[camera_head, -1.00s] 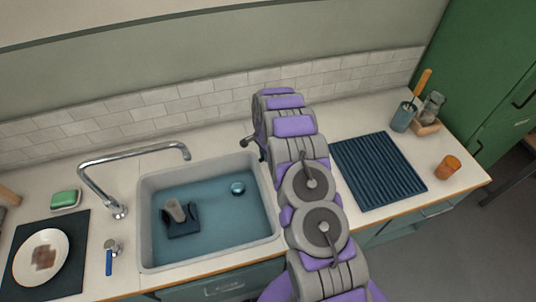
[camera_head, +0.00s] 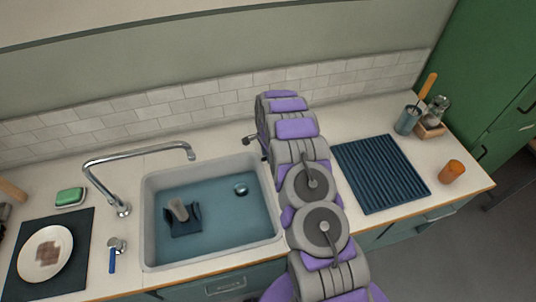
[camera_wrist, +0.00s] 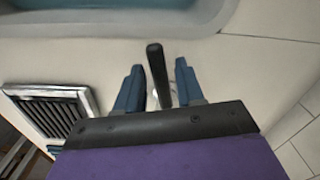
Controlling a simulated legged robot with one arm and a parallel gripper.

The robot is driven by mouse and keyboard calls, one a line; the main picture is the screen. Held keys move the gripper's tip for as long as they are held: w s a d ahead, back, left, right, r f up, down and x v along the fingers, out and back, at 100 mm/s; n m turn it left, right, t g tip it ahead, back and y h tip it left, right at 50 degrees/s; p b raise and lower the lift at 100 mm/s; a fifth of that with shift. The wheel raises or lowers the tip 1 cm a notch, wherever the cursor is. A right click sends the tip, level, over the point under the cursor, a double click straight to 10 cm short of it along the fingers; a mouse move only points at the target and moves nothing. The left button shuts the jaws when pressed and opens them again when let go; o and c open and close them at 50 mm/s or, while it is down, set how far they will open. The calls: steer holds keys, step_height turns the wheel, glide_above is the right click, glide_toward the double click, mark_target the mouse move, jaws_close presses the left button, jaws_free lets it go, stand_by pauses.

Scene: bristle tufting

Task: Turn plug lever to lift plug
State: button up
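In the wrist view my gripper (camera_wrist: 159,66) is open, with its two blue fingers apart. A black plug lever (camera_wrist: 156,68) stands between them, with gaps visible at both sides near its tip. Its lower end is partly hidden by my gripper. In the head view a dark knob-ended part (camera_head: 249,140) shows beside my arm near the sink's back right corner; I cannot tell if it is the lever. The round metallic plug (camera_head: 240,189) is in the sink (camera_head: 152,225) basin, at the back right. My gripper's fingers are hidden by my arm there.
Blue water (camera_head: 225,225) and a dark holder with a grey item (camera_head: 183,218) are in the basin. The faucet (camera_head: 125,158) stands left. A ribbed mat (camera_head: 382,172), orange cup (camera_head: 452,172) and utensil pot (camera_head: 406,120) are right. A tiled wall (camera_head: 180,104) is behind.

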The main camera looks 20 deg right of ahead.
steer(key=shift+o, duration=0.4)
steer(key=shift+r, duration=0.1)
steer(key=shift+r, duration=0.5)
step_height(320, 180, up, 16)
steer(key=p, duration=0.1)
steer(key=shift+r, duration=0.1)
